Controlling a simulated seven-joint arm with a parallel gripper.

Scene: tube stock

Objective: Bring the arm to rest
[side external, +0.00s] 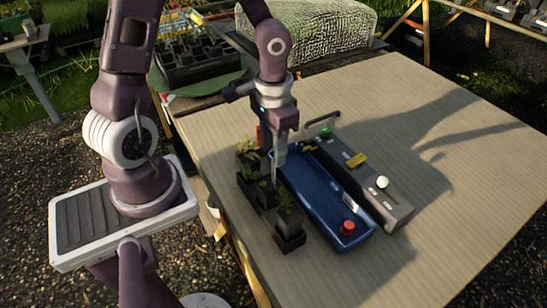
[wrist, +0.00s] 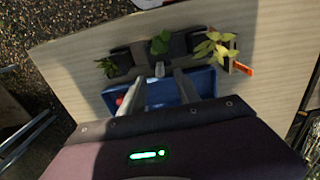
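My gripper (side external: 279,158) points down over the near long edge of the blue tray (side external: 318,199), beside the row of potted plants. In the wrist view my gripper (wrist: 161,77) has its two fingers spread apart, with nothing held between them. A small grey piece (wrist: 160,69) shows beyond the gap, near the middle pot; I cannot tell what it is. The blue tray also shows in the wrist view (wrist: 165,94), below the fingers. A red round object (side external: 347,227) sits at the tray's near right end.
Dark pots with plants (side external: 289,240) line the tray's left side. A grey panel (side external: 398,214) with a white knob (side external: 382,182), a yellow piece (side external: 356,160) and a green piece (side external: 326,132) lies along its right. An orange tag (wrist: 242,69) is by one plant. The table's right side is clear.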

